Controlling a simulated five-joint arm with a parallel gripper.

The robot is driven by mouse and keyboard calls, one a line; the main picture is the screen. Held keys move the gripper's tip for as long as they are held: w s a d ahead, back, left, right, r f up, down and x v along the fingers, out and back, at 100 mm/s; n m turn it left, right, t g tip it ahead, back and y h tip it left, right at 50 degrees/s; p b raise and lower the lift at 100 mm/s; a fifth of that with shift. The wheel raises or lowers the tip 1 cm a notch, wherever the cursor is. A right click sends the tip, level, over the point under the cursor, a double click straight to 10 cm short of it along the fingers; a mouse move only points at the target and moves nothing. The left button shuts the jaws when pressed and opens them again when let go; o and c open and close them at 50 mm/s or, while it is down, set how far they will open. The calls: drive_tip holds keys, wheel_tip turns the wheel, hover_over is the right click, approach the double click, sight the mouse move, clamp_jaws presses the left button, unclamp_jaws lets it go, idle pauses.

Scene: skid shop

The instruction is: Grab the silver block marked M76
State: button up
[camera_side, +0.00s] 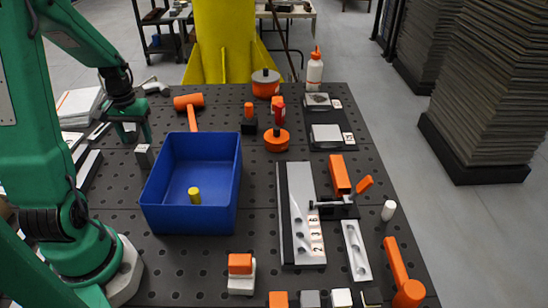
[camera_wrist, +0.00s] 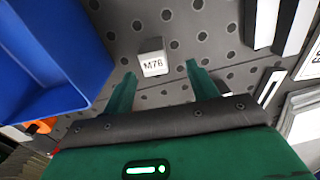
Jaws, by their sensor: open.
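The silver block marked M76 (camera_wrist: 152,60) sits on the dark perforated table, its label facing my gripper in the wrist view. In the side view the block (camera_side: 144,156) stands just left of the blue bin. My gripper (camera_wrist: 158,82) is open and empty, with its two green fingers apart. The block lies beyond the fingertips and roughly midway between them. In the side view my gripper (camera_side: 130,140) is close to the block, above the table's left part.
The blue bin (camera_side: 190,218) with a yellow cylinder (camera_side: 194,195) inside stands right of the block; its wall (camera_wrist: 50,50) fills the left of the wrist view. An orange mallet (camera_side: 190,103) lies behind. Black and white bars (camera_wrist: 265,22) lie on the other side of the block.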

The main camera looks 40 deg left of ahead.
sight(142, 148)
drive_tip(key=shift+d+f, duration=0.1)
drive_tip(key=shift+f, duration=1.15)
drive_tip(key=shift+w+d+f, duration=0.1)
drive_tip(key=shift+d+f, duration=0.1)
drive_tip(key=shift+f, duration=0.75)
drive_tip(key=shift+w+d+f, duration=0.1)
drive_tip(key=shift+d+f, duration=0.05)
drive_tip(key=shift+f, duration=1.5)
drive_tip(key=c, duration=1.2)
drive_tip(key=shift+r, duration=0.2)
